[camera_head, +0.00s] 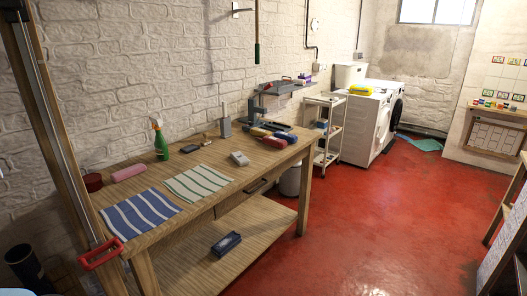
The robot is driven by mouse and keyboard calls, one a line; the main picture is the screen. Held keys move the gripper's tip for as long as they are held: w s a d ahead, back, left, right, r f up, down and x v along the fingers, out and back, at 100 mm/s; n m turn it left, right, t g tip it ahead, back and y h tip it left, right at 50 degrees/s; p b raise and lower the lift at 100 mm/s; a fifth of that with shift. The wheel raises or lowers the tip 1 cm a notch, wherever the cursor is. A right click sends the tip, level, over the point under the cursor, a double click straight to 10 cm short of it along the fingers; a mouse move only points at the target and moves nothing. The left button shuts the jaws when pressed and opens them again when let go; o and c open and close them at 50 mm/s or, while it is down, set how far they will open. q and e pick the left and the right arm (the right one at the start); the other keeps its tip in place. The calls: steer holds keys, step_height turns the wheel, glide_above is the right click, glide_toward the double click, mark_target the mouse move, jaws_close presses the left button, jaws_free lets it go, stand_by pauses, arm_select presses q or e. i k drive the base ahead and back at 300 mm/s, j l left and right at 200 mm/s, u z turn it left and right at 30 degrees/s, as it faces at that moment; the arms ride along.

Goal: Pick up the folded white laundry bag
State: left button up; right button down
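No item is plain to me as a folded white laundry bag. A small pale grey-white item (240,158) lies on the wooden workbench (150,240), right of the green-striped cloth; it is too small to tell what it is. A white box-like container (350,75) stands at the back beside the washing machines, and its contents are hidden. Neither of my grippers shows in the head view.
Blue-striped (140,217) and green-striped (198,183) cloths lie flat on the bench, near a green spray bottle (160,142). A dark blue box (226,243) sits on the lower shelf. A white trolley (325,130) stands before the washer (368,128). Red floor (390,215) is clear.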

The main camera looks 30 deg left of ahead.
mark_target(238, 157)
steer(key=i+u, duration=0.15)
steer(key=i, duration=0.5)
steer(key=i+l+u, duration=0.1)
steer(key=i, duration=0.6)
steer(key=i+l+u, duration=0.2)
steer(key=i+u, duration=0.25)
steer(key=i+l+u, duration=0.85)
steer(key=l, duration=0.1)
